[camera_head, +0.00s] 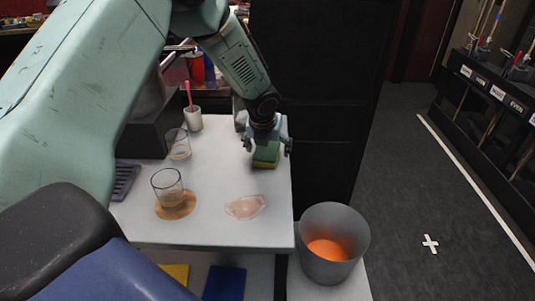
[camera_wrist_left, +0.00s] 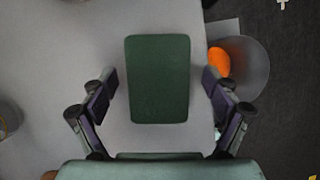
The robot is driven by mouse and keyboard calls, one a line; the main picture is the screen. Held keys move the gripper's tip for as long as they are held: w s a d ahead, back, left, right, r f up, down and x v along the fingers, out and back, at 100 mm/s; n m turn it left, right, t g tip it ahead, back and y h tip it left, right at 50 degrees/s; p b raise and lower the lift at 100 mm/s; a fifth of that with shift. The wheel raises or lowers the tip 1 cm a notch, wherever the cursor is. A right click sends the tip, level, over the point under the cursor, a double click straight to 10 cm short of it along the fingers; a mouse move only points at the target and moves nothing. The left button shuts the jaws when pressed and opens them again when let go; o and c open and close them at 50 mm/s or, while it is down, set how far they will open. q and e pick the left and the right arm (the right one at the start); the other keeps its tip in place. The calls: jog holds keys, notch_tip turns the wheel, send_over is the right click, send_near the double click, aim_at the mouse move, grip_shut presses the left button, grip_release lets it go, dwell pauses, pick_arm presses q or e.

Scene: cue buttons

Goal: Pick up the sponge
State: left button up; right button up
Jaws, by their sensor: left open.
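The sponge (camera_head: 266,154), yellow with a green top, lies on the white table (camera_head: 220,205) near its right edge. In the left wrist view its dark green top (camera_wrist_left: 158,80) fills the middle. My left gripper (camera_head: 267,145) is over the sponge, pointing down. In the wrist view the left gripper (camera_wrist_left: 158,92) is open, with one finger on each side of the sponge and a gap on both sides. My right gripper is not in view.
A glass (camera_head: 167,182) stands on a brown round patch, with another glass (camera_head: 178,145) behind it. A pinkish spill (camera_head: 245,207) lies on the table. A grey bin (camera_head: 334,232) with something orange inside stands right of the table.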

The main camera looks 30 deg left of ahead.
pick_arm(q)
jog(key=shift+a+f, duration=0.15)
jog(key=shift+f, duration=0.05)
dwell(0.4)
jog(key=c, duration=0.8)
